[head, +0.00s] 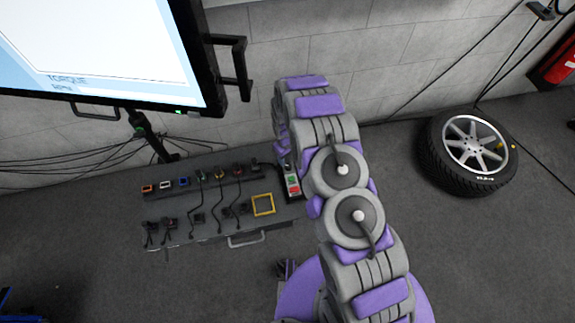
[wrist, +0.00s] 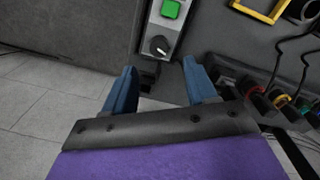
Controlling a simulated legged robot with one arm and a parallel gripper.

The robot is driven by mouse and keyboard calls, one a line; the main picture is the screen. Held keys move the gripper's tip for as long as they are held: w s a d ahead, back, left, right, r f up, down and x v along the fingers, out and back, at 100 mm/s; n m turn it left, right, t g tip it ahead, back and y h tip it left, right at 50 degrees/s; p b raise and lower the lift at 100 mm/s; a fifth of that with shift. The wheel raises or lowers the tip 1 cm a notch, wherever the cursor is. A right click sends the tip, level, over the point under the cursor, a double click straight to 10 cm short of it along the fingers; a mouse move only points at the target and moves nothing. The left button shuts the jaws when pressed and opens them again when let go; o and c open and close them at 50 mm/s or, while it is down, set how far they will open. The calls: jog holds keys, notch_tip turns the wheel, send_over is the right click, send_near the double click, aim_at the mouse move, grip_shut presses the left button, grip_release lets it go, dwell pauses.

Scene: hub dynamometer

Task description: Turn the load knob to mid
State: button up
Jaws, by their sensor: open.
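The load knob is a black round knob (wrist: 158,45) with a pale pointer mark, on a narrow grey control panel (wrist: 178,44) in the wrist view. A green square button (wrist: 171,9) sits on the same panel, farther up the picture. My gripper (wrist: 163,78) is open, its two blue fingers spread apart and empty. The knob lies beyond the fingertips, nearly in line with the gap between them, and nothing touches it.
A dark bench (head: 188,238) holds several cables, coloured connectors and a yellow square frame (head: 263,205). A large monitor (head: 110,50) hangs at upper left. A wheel with tyre (head: 471,150) lies on the floor at right. The floor between the bench and wheel is partly covered by my arm.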

aim_at(288, 165)
notch_tip(288, 165, down, 6)
jog(key=shift+d+r+b, duration=0.1)
jog(key=shift+d+b, duration=0.05)
jog(key=shift+b, duration=0.55)
jog(key=shift+w+f, duration=0.1)
jog(key=shift+f, duration=0.55)
jog(key=shift+c, duration=0.2)
jog(key=shift+c, duration=0.8)
jog(key=c, duration=0.9)
grip_shut()
